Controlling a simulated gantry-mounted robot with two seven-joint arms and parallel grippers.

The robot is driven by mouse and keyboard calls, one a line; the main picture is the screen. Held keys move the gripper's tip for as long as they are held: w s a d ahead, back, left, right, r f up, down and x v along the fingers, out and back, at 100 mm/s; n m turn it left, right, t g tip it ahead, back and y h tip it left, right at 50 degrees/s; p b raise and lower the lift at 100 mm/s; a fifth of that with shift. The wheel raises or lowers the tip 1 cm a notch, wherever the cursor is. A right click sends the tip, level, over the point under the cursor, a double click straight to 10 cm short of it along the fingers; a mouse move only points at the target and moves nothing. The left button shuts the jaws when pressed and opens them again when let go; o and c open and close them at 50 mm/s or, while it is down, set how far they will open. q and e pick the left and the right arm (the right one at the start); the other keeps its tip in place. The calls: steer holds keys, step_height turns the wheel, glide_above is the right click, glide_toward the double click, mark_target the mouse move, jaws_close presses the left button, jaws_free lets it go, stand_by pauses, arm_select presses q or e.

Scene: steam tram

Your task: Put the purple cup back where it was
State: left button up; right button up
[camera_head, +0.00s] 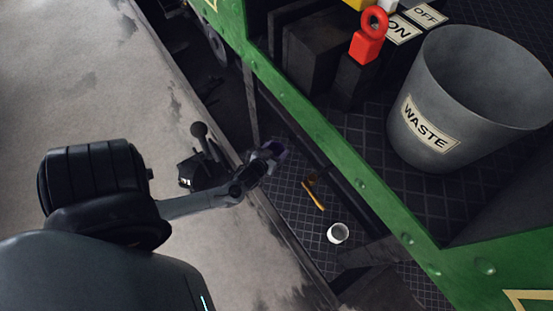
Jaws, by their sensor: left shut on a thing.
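My left gripper (264,164) reaches in from the lower left and is shut on the purple cup (281,147). Only a small dark purple part of the cup shows by the fingertips; the fingers hide the rest. It is over or close to the dark tread-plate step below the green side beam, and I cannot tell whether the cup touches anything. My right gripper is not in view.
A white cup (338,233) and an orange-handled brush (315,196) are on the step. A grey waste bin (437,135) and a red object with a ring (369,40) stand beyond the green beam (330,158). Pale ground (85,80) lies at left.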

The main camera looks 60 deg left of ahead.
mark_target(277, 153)
arm_select(q)
step_height(277, 153, down, 6)
steer(key=b, duration=0.3)
steer(key=shift+r, duration=0.25)
steer(key=o, duration=0.7)
steer(key=shift+f, duration=0.2)
steer(key=o, duration=0.5)
steer(key=shift+c, duration=0.2)
steer(key=shift+r, duration=0.15)
